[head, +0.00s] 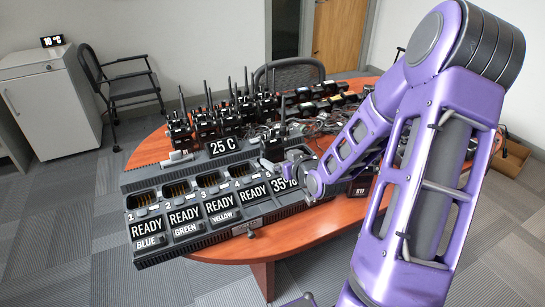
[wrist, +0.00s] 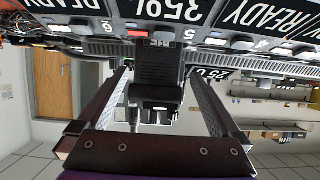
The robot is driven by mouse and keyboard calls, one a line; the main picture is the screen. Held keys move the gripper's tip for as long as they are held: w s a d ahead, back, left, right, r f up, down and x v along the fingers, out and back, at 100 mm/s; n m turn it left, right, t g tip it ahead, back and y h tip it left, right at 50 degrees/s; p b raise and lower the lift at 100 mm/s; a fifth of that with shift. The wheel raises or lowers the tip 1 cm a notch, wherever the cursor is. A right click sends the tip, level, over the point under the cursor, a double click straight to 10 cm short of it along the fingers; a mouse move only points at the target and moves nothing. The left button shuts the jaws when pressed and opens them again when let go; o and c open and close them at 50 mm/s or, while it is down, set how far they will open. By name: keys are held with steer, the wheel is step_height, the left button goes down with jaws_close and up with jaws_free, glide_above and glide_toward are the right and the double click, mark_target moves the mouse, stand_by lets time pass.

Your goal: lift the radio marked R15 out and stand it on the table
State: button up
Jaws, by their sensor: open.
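The charger (head: 178,243) is a long black multi-bay unit on the wooden table, with numbered bays and READY and 35% displays. In the wrist view a black radio (wrist: 158,70) stands in or at the bay by the 35% display. My gripper (wrist: 158,88) is open, with one finger on each side of this radio; I cannot tell whether they touch it. In the head view my gripper (head: 296,160) is over the right part of the charger, and my arm hides much there.
Several upright radios (head: 205,122) with antennas stand behind the charger on the table (head: 150,152). A 25 C display (head: 224,146) sits at the charger's back. More dark items and cables lie at the back right. The front-left bays look empty. A narrow table strip (head: 285,233) in front is bare.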

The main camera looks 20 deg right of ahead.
mark_target(274, 154)
steer(key=shift+b+x, duration=0.45)
steer(key=shift+x, duration=2.7)
steer(key=shift+w+r, duration=0.1)
steer(key=shift+r, duration=0.1)
steer(key=shift+c, duration=0.2)
jaws_close()
steer(key=r+p, duration=0.1)
steer(key=r, duration=0.2)
steer(key=r+p, duration=0.1)
steer(key=r, duration=0.3)
steer(key=a+r+p, duration=0.1)
steer(key=r, duration=0.2)
steer(key=shift+r, duration=0.2)
steer(key=s+a+r+n+y+p, duration=0.1)
steer(key=s+a+r, duration=0.1)
steer(key=s+a, duration=0.2)
steer(key=s+a+r+n+y+p, duration=0.2)
steer(key=s+a, duration=0.2)
steer(key=a, duration=0.6)
steer(key=shift+s+a+g+y+p, duration=0.25)
steer(key=shift+a+g+y+p, duration=0.05)
steer(key=shift+a, duration=0.1)
